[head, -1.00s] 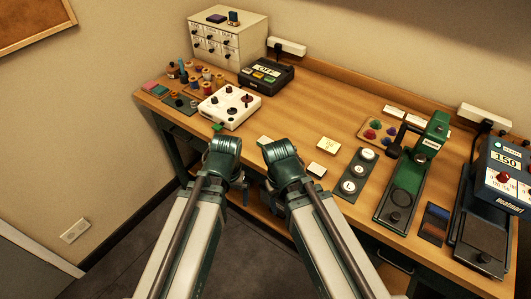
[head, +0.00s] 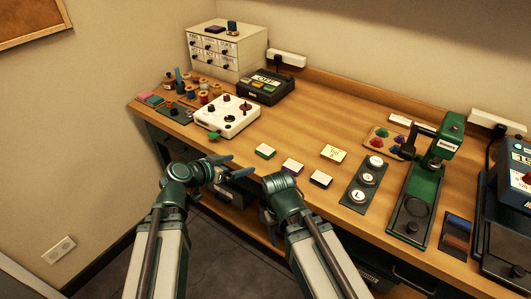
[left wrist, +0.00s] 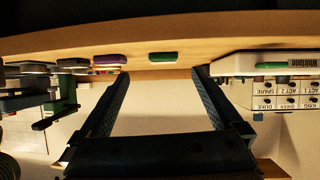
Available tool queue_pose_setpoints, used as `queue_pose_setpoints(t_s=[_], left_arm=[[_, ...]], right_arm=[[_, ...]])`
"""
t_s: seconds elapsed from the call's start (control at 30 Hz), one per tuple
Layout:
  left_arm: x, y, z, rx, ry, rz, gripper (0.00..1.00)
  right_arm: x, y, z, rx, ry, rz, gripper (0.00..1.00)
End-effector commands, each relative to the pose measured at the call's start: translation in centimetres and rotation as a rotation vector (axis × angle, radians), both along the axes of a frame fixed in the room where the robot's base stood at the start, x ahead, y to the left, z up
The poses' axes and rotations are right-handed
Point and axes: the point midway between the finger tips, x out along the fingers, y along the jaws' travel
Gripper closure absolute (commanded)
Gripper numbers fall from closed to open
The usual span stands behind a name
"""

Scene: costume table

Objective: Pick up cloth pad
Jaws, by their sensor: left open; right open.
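I cannot tell which thing is the cloth pad. My left gripper (head: 243,165) is open and empty, off the table's front edge, with its fingers turned right. In the left wrist view, the green-topped block (left wrist: 162,57) shows beyond the gap between the open fingers (left wrist: 161,75), apart from them. The purple-topped block (left wrist: 109,60) is near one finger in that picture. My right gripper (head: 281,184) is before the front edge, its fingers mostly hidden.
A white device with knobs (head: 227,116) stands left of the blocks, with a green piece (head: 214,135) at its front. A yellow card (head: 333,153), a button panel (head: 367,182) and a green press (head: 425,180) stand to the right. Spools and folded cloths (head: 150,98) fill the left end.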

Motion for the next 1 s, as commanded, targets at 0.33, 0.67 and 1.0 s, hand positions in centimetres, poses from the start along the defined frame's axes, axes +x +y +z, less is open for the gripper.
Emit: queue_pose_setpoints(t_s=[0.33,0.67,1.0], left_arm=[[1.3,0.0,1.3,-0.014,-0.098,0.008,0.0],[5.5,-3.5,-1.1,-0.013,-0.096,0.005,0.0],[6.9,-4.9,-1.7,-0.013,-0.095,0.007,0.0]], right_arm=[[0.0,0.0,-0.3,0.0,0.0,0.0,0.35],[0.0,0.0,-2.7,0.0,0.0,0.0,0.35],[0.0,0.0,-3.3,0.0,0.0,0.001,0.35]])
